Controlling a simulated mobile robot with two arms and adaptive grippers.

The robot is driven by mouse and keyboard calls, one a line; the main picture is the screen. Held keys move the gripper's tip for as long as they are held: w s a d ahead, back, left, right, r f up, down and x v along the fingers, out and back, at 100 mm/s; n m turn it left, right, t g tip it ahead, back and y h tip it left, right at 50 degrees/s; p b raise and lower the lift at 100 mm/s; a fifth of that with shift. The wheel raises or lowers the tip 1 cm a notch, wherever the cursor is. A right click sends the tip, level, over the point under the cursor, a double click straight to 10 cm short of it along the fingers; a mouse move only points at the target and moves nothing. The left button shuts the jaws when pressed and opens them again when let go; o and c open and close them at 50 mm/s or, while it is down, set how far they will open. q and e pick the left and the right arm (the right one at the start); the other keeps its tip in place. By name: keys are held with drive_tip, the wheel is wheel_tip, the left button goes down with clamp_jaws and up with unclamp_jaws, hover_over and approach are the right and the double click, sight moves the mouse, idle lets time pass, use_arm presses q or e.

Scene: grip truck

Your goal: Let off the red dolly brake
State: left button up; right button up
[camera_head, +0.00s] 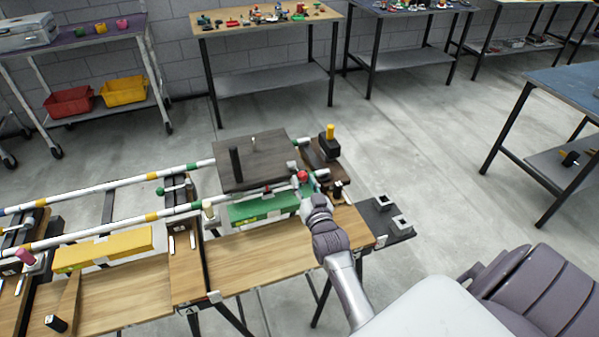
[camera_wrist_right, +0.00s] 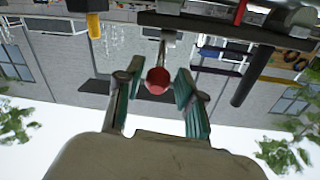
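The brake's round red knob (camera_head: 302,176) sits at the right end of the rails, beside the dark dolly board (camera_head: 262,168). In the right wrist view the red knob (camera_wrist_right: 158,80) is on a thin pale stem, between my fingers. My right gripper (camera_head: 308,186) reaches it from the front right. In the right wrist view my right gripper (camera_wrist_right: 155,88) is open, with a gap on both sides of the knob. I cannot tell how deep the knob lies between the fingers. My left gripper is not in view.
A black post (camera_head: 236,164) stands on the dolly board. A yellow-topped post (camera_head: 330,132) stands behind the knob. White rails (camera_head: 120,228) run left past a green block (camera_head: 258,207) and a yellow block (camera_head: 104,249). A grey plate (camera_head: 385,218) lies right of my wrist.

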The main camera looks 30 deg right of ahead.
sight(300, 174)
drive_tip(key=shift+x, duration=2.05)
clamp_jaws()
